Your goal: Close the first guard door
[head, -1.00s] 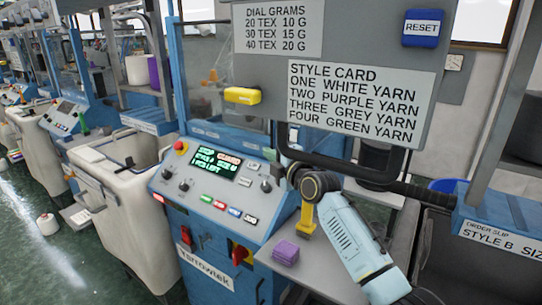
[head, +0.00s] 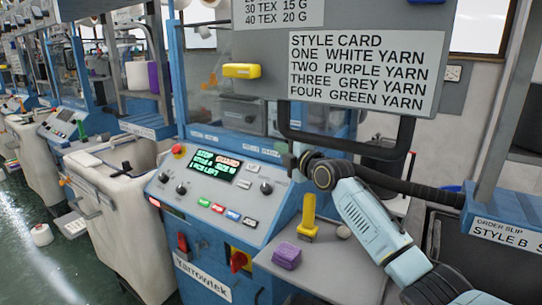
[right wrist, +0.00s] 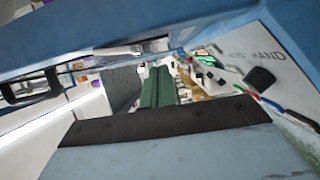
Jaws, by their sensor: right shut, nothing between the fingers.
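The first machine, a blue one marked Yarrowtek (head: 203,280), has a control panel whose screen (head: 213,167) shows STOP and GUARD. A clear panel in blue framing (head: 215,100) stands above it; I take it as the guard, and cannot tell how far the door is open. My right gripper (head: 291,161) is shut and empty at the panel's back right, beside the black U-shaped bar below the style card board. Its fingertips are small, and contact is unclear. The right wrist view shows a blue rail (right wrist: 150,35) and a dark green roller-like part (right wrist: 158,88). My left gripper is out of view.
A cream bin (head: 115,215) stands left. The green floor (head: 25,255) is mostly clear.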

